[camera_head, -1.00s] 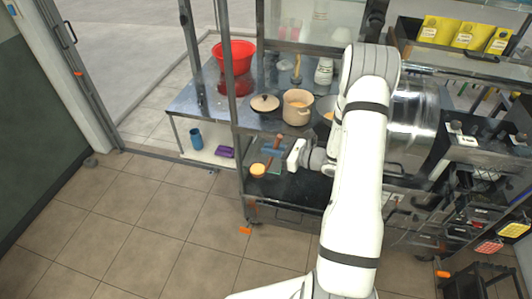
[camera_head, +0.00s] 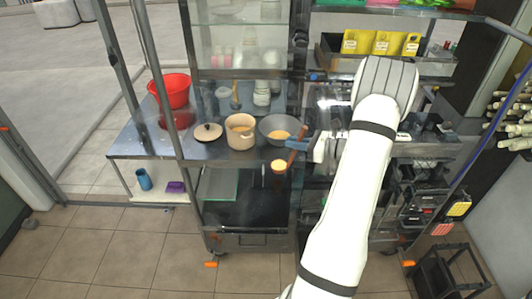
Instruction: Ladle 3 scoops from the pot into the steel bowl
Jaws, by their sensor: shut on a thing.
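The beige pot (camera_head: 240,134) stands on the steel table with yellowish contents inside. The steel bowl (camera_head: 267,124) is just right of it, with a yellow patch of contents at its bottom. My gripper (camera_head: 297,145), with blue fingers, is shut on the brown handle of the ladle (camera_head: 279,177). The ladle hangs at the front of the table, in the picture just below the steel bowl. Its cup looks upright and shows a yellow-orange fill. The exact gap between ladle and bowl cannot be told.
A red basin (camera_head: 170,90) stands at the table's far left. A metal post (camera_head: 160,80) rises before the table's left part. A steel machine is partly hidden behind my arm.

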